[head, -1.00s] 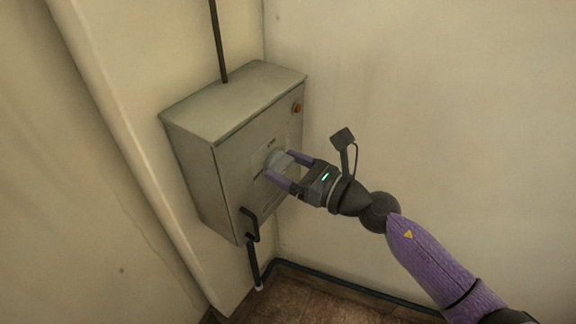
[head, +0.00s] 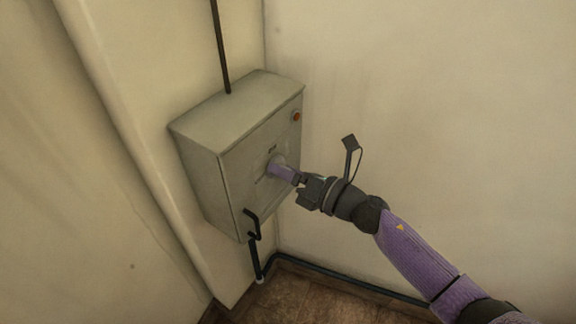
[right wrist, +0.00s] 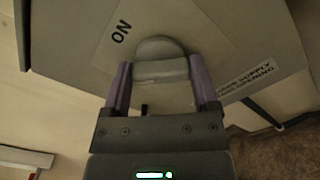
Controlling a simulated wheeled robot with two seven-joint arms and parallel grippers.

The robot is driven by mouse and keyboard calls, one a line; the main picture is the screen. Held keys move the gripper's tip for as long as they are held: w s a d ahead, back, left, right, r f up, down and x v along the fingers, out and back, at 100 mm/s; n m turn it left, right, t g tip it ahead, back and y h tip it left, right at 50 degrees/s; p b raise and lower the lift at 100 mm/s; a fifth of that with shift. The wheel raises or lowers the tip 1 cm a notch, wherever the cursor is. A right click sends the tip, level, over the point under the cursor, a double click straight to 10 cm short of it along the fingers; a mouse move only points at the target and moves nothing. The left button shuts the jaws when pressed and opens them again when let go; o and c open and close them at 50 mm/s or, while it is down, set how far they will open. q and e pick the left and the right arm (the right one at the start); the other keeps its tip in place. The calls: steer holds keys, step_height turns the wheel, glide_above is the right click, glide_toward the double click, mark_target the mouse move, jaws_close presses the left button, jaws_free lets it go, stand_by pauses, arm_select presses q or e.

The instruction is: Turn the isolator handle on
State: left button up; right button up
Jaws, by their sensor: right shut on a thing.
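The grey isolator box (head: 238,120) is mounted on the wall in the head view. Its rounded grey handle (right wrist: 160,68) lies between the two purple fingers of my right gripper (right wrist: 158,78) in the right wrist view. An "ON" label (right wrist: 121,31) shows on the plate, up and left of the handle in the right wrist view. My left gripper is not in view.
A red button (head: 296,117) sits at the box's upper right. A black bent lever (head: 252,224) sticks out at its lower front edge. A dark conduit (head: 220,50) runs up from the box, and a pipe (head: 340,284) runs along the floor. The wall at right is bare.

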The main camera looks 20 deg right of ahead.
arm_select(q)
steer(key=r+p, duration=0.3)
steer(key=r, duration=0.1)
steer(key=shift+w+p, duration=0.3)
arm_select(e)
steer(key=m, duration=0.8)
steer(key=shift+m, duration=0.4)
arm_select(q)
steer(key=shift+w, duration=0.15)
arm_select(e)
steer(key=shift+f, duration=0.1)
steer(key=o, duration=1.1)
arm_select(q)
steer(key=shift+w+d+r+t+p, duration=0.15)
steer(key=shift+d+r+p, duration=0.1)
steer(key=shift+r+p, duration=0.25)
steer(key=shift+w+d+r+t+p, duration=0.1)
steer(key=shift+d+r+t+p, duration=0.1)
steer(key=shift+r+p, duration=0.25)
arm_select(e)
steer(key=v, duration=1)
